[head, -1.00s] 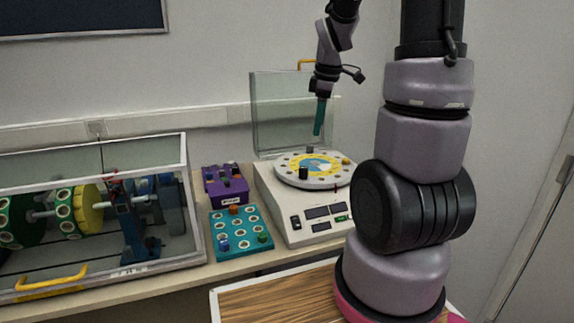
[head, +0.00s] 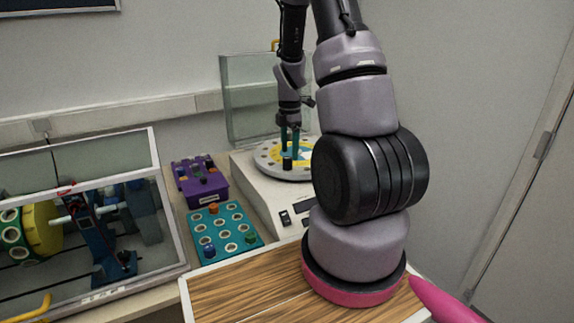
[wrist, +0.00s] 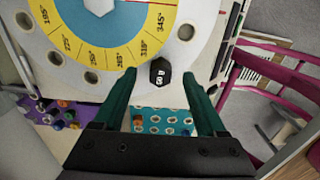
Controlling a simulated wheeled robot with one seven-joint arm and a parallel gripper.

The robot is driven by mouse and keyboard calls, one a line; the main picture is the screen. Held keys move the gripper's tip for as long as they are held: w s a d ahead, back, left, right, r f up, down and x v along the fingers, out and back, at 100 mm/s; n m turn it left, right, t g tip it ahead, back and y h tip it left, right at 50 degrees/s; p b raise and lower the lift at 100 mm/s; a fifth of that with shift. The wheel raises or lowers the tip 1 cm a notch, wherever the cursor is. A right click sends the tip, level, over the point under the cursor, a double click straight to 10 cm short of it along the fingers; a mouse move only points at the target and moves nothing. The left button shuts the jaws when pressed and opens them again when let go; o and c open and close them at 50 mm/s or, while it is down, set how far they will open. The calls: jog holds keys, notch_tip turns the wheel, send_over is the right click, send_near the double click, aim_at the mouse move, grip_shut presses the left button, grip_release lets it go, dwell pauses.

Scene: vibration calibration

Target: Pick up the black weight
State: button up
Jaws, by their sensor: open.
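The black weight (wrist: 160,72) is a small dark hexagonal piece with pale markings, standing on the rim of the white round disc (wrist: 196,12) with a yellow degree ring. In the head view the black weight (head: 287,164) shows on the near side of the disc, just under my gripper. My gripper (head: 290,150) points down over the disc with its teal fingers apart. In the wrist view my gripper (wrist: 159,78) has one finger on each side of the weight; I cannot tell whether the fingertips reach down to its height.
A teal tray (head: 242,243) with holes and coloured weights lies left of the white machine (head: 243,170). A purple block (head: 198,186) stands behind the tray. A clear raised cover (head: 240,100) stands behind the disc. A glass-sided machine (head: 150,160) fills the left.

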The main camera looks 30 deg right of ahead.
aim_at(288, 158)
jog(key=f, duration=0.4)
jog(key=shift+a+f, duration=0.25)
jog(key=shift+a, duration=0.15)
jog(key=shift+c, duration=0.3)
grip_shut()
